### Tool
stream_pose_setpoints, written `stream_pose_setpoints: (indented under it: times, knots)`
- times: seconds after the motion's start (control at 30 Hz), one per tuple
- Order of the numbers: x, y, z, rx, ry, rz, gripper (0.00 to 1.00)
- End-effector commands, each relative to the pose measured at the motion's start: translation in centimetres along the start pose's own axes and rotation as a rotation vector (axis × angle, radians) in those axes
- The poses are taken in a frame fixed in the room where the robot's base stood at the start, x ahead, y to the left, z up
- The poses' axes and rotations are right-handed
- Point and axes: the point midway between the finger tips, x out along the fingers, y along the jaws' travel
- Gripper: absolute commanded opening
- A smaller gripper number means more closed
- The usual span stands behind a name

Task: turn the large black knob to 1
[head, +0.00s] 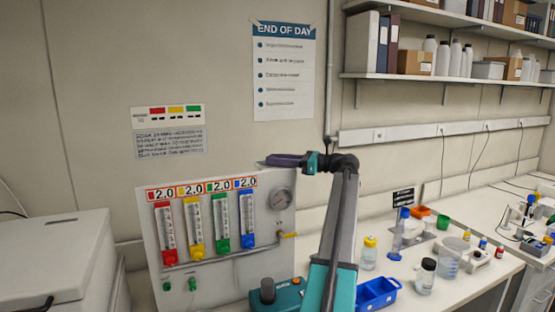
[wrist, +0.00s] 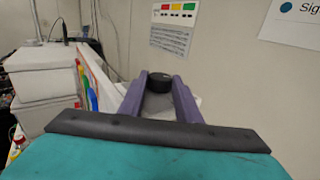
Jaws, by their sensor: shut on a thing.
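My gripper (head: 275,160) reaches left at the upper right corner of the gauge panel (head: 215,275) in the head view. In the wrist view its two purple fingers are closed on the sides of a large black knob (wrist: 159,80), seen between the fingertips. A greyish part shows just below the black top. A pale surface lies under and beside the fingertips. No pointer or numbers on the knob can be made out, so its setting cannot be read. In the head view the fingers hide the knob.
The panel carries red, yellow, green and blue flow tubes, a round pressure gauge (head: 280,199) and a yellow-handled valve (head: 288,235). A white box (head: 55,260) stands left. The wall is close behind.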

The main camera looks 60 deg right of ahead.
Motion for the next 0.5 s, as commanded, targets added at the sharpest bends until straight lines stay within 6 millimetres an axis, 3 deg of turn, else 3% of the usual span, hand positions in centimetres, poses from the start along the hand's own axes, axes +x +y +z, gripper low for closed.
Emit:
stream_pose_setpoints:
  times: [0.5]
  knots:
    - [0.04, -0.62, 0.19, 0.003, 0.002, 0.254, 0.08]
